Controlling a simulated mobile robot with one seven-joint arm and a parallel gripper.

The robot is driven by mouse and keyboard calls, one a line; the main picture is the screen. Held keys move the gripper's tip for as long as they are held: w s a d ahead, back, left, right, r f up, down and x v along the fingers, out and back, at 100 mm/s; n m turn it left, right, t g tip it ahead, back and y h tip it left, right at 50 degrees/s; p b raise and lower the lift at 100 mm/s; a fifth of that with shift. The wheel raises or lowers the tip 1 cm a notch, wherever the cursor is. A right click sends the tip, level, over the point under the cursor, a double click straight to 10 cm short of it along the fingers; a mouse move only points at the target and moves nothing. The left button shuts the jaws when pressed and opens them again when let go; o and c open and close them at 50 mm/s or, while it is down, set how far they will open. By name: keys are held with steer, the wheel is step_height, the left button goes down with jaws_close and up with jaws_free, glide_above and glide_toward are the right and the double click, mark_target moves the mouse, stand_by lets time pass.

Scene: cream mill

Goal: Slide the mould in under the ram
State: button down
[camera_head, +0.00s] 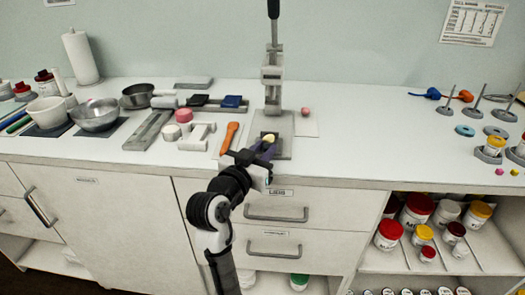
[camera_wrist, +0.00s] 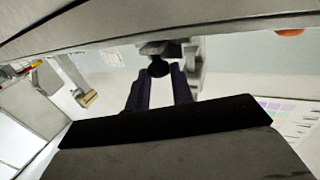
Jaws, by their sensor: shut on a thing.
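The press (camera_head: 272,72) stands on the counter with its lever up and its ram above a grey base plate (camera_head: 286,152). A small dark mould (camera_head: 262,137) with a pale yellow piece (camera_head: 269,139) in it is low at the press, over the base plate. My gripper (camera_head: 264,150) reaches in from the front and is shut on the mould's near side. In the wrist view my two dark purple fingers (camera_wrist: 159,92) point toward the press, with the dark ram end (camera_wrist: 159,68) beyond them. The mould is not clear there. Whether it touches the plate, I cannot tell.
An orange-handled tool (camera_head: 229,137) lies just left of the base plate. White blocks (camera_head: 197,136) and a grey channel (camera_head: 148,130) lie farther left. A pink ball (camera_head: 305,111) sits right of the press. The counter farther right is clear up to the spindle stands (camera_head: 475,103).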

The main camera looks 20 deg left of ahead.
mark_target(266, 140)
steer(key=shift+w+a, duration=0.3)
steer(key=shift+w, duration=0.7)
steer(key=shift+w+a, duration=0.25)
steer(key=shift+w, duration=0.7)
steer(key=c, duration=1.2)
jaws_free()
steer(key=shift+s, duration=0.1)
steer(key=s+a+b, duration=0.1)
steer(key=s+b, duration=0.1)
steer(key=s, duration=1.1)
steer(key=shift+s+a+b, duration=0.3)
steer(key=shift+b, duration=0.05)
steer(key=shift+c, duration=0.4)
